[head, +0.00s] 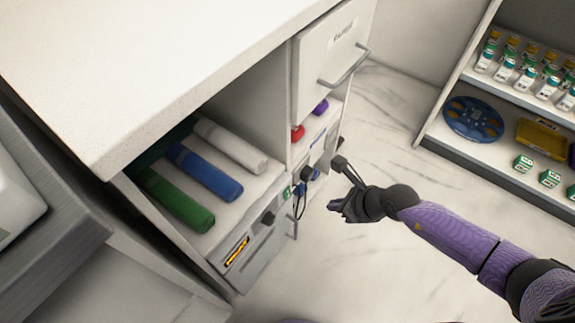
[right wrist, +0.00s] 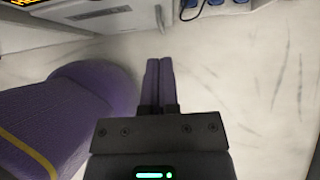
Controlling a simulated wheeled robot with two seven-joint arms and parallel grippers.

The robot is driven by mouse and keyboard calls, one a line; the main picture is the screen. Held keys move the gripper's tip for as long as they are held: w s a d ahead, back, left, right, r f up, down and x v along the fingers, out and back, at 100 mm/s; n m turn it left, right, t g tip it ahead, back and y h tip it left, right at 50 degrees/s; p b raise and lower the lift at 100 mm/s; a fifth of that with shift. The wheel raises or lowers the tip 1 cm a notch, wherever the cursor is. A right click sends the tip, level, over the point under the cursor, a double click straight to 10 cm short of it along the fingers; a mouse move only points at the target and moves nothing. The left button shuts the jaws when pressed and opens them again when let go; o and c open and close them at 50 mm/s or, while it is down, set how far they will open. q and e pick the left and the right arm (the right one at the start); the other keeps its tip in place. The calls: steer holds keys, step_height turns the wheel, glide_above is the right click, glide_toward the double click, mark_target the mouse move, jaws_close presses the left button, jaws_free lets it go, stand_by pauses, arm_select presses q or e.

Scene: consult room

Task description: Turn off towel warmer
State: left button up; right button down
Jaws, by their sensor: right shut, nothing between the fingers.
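My left gripper is not in view.
A panel with blue sockets and dark plugs (head: 307,173) sits right of the warmer, with a black cable (head: 300,205) hanging from it. A drawer (head: 328,60) with a handle is above. Shelves with bottles (head: 527,75) stand at right. The marble floor (head: 390,105) between is clear.

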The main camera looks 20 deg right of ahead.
mark_target(287, 193)
arm_select(q)
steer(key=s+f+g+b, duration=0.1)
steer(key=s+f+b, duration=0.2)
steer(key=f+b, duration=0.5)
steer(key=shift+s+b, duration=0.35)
steer(key=shift+b, duration=0.5)
arm_select(e)
steer(key=w+a+r+x, duration=0.1)
steer(key=x, duration=1.1)
steer(key=shift+w+a, duration=0.4)
steer(key=shift+w, duration=0.1)
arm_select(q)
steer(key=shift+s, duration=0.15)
arm_select(e)
steer(key=shift+r, duration=0.15)
